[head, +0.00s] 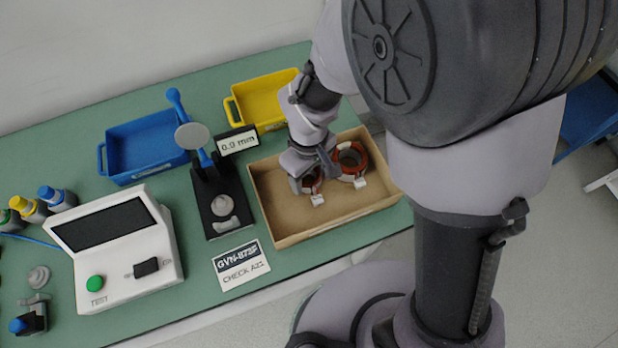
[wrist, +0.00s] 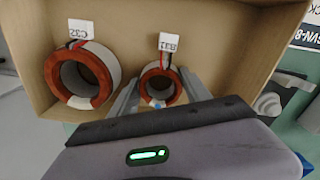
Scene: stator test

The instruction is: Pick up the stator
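Two ring-shaped stators with red-brown windings and white outer parts lie in a cardboard box (head: 275,226). The larger stator (head: 352,158) is at the right in the head view and at the left in the wrist view (wrist: 82,75). The smaller stator (wrist: 163,84) has a white tag that seems to read B31. It is partly hidden by my arm in the head view (head: 312,184). My gripper (wrist: 160,90) is above the smaller stator, with one finger on each side of it. The fingers look open; I cannot tell whether they touch it.
The box walls rise around the stators. Left of the box stands a black gauge stand (head: 215,200) with a 0.0 mm display (head: 238,143). A blue bin (head: 145,145) and a yellow bin (head: 262,100) stand behind. A white tester (head: 125,250) is at the left.

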